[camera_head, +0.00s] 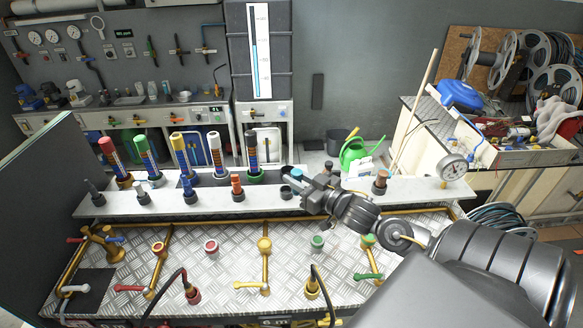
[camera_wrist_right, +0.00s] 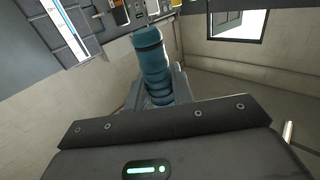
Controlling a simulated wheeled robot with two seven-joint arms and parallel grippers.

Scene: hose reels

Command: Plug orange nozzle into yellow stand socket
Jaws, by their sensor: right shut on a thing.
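My right gripper (camera_head: 292,182) reaches in from the right over the grey shelf. Its jaws are shut on a teal ribbed nozzle (camera_wrist_right: 153,62), which stands up between the fingers in the right wrist view. In the head view the teal nozzle (camera_head: 297,173) is small and partly hidden by the gripper. An orange-red nozzle (camera_head: 237,185) stands upright on the shelf, left of the gripper and apart from it. A brownish-orange one (camera_head: 380,181) stands to the right. My left gripper is not in view.
Several tall coloured cylinders (camera_head: 189,155) stand in a row behind the shelf (camera_head: 330,187). A pressure gauge (camera_head: 453,167) stands at the shelf's right end.

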